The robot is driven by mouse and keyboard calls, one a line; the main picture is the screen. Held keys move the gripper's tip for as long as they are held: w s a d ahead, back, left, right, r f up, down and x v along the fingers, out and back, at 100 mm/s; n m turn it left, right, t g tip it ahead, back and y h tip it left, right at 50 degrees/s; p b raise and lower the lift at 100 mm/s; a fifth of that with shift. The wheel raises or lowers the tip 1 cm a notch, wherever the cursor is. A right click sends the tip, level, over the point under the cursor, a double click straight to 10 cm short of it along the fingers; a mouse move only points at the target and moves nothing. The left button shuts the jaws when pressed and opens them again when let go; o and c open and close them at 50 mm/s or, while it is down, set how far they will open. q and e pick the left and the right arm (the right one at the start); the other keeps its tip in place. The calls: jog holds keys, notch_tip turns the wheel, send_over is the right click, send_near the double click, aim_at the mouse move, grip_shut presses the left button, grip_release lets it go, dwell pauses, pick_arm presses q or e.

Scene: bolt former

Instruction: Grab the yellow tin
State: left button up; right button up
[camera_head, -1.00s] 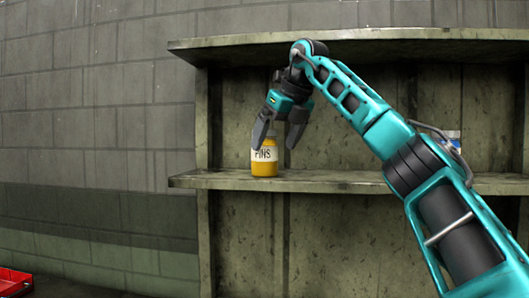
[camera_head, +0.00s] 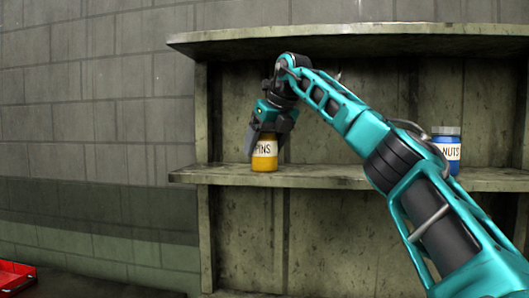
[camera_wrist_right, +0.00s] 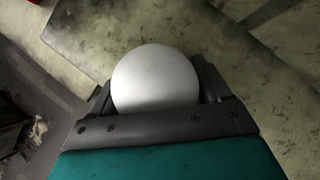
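The yellow tin (camera_head: 264,164), with a white "PINS" label, stands upright on the middle shelf near its left end. My right gripper (camera_head: 266,146) reaches down over it, with one finger along its left side. The other finger is partly hidden in the head view. In the right wrist view, the tin's pale round lid (camera_wrist_right: 155,77) lies between the two fingers of my right gripper (camera_wrist_right: 154,92), which look open around it. Whether the fingers touch the tin is hard to see. My left gripper is not in view.
A blue tin labelled "NUTS" (camera_head: 447,148) stands farther right on the same shelf (camera_head: 330,178), partly behind my right arm. The upper shelf board (camera_head: 240,43) runs above the gripper. A red tray (camera_head: 15,275) shows at the lower left.

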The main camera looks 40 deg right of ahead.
jog(key=c, duration=0.7)
jog(key=shift+c, duration=0.5)
jog(key=shift+r, duration=0.2)
